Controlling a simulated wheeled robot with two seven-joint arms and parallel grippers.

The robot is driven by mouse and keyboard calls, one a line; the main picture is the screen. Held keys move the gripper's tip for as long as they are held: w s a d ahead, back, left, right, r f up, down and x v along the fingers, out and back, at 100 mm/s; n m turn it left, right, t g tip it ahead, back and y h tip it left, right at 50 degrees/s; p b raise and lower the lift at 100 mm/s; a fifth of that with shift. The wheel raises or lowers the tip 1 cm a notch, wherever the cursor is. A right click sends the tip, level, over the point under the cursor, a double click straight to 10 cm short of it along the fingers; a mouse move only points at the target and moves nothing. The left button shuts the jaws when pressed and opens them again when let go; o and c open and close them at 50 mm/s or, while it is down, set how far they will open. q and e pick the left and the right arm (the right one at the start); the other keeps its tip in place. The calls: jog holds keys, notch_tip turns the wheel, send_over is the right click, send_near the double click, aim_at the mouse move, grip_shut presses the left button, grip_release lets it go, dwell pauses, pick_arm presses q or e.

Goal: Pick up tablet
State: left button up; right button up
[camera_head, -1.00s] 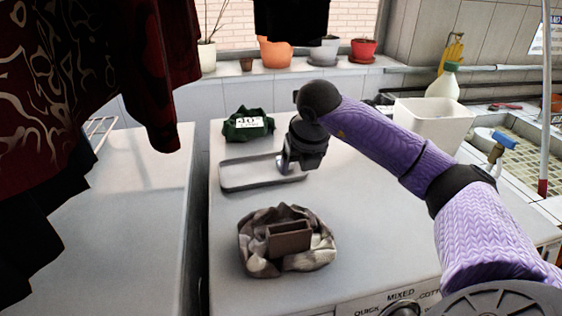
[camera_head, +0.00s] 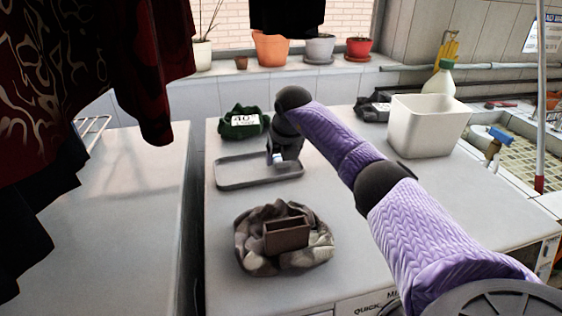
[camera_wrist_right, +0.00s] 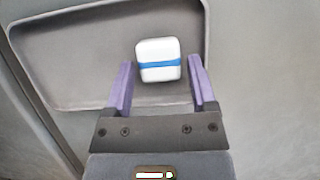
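The tablet (camera_wrist_right: 158,60) is a small white block with a blue band. It sits on a shallow grey tray (camera_head: 235,173), at the tray's right end in the head view, where the tablet (camera_head: 276,158) is partly hidden by my right gripper (camera_head: 280,154). In the right wrist view the purple fingers of my right gripper (camera_wrist_right: 162,65) are apart, one on each side of the tablet, with small gaps visible. Whether the fingers are low enough to surround it is hard to tell. My left gripper is not in view.
A crumpled camouflage cloth (camera_head: 250,255) with a brown box (camera_head: 287,235) lies in front of the tray. A green bundle (camera_head: 240,121) is behind it. A white bin (camera_head: 428,125) stands right. Dark clothes (camera_head: 90,70) hang at left.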

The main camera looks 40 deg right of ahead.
grip_shut()
jog(key=shift+r, duration=0.1)
